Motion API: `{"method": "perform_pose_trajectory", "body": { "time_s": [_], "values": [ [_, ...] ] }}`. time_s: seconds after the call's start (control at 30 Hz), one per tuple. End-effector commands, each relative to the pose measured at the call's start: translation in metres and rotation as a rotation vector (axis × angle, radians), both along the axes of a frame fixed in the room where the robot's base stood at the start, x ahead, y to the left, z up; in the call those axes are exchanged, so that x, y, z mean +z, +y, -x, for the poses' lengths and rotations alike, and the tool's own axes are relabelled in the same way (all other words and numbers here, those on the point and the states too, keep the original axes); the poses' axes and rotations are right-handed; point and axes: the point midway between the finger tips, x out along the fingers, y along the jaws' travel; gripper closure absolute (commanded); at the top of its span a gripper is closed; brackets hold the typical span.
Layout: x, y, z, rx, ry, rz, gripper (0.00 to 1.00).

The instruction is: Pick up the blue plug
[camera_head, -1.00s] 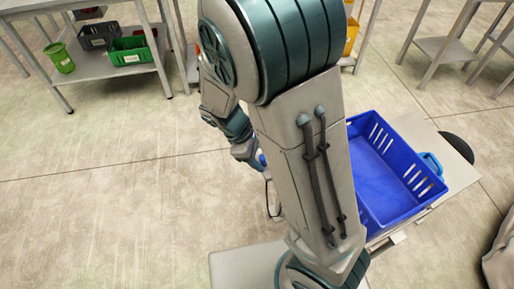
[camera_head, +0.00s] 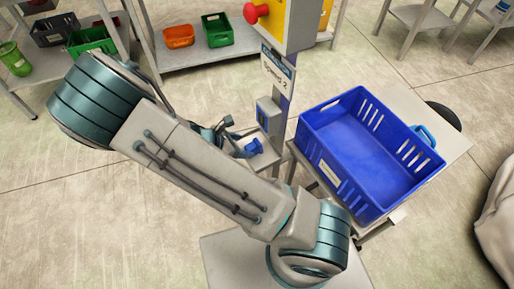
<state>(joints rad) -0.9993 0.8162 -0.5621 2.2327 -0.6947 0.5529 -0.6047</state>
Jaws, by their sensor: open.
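A small blue object (camera_head: 254,147), which looks like the blue plug, shows on a small pale shelf (camera_head: 268,159) by the post, just beyond my forearm. My gripper (camera_head: 229,131) is only partly seen, as small dark parts behind the forearm, just left of the blue object. It is open and a small gap seems to separate it from the blue object. My forearm hides the rest of the wrist and part of the shelf.
A large empty blue crate (camera_head: 378,202) stands on a table at the right. A post (camera_head: 284,105) with a yellow box (camera_head: 288,22) and red button (camera_head: 255,12) rises behind the shelf. Racks with bins stand at the back. Floor at the left is clear.

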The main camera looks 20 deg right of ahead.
Motion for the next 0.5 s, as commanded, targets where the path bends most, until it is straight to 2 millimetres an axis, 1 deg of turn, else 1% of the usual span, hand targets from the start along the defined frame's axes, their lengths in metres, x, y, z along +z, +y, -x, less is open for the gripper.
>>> {"method": "perform_pose_trajectory", "body": {
  "time_s": [0.03, 0.17, 0.23, 0.4, 0.5],
  "values": [
    [-0.004, -0.004, 0.000, -0.003, 0.001, 0.002, 0.38],
    [-0.009, -0.009, -0.001, -0.006, 0.000, 0.000, 0.38],
    [-0.014, -0.013, -0.001, -0.007, 0.001, 0.002, 0.38],
    [-0.035, -0.026, -0.003, -0.009, 0.001, 0.003, 0.38],
    [-0.043, -0.035, -0.005, -0.011, 0.000, 0.002, 0.38]
  ]
}}
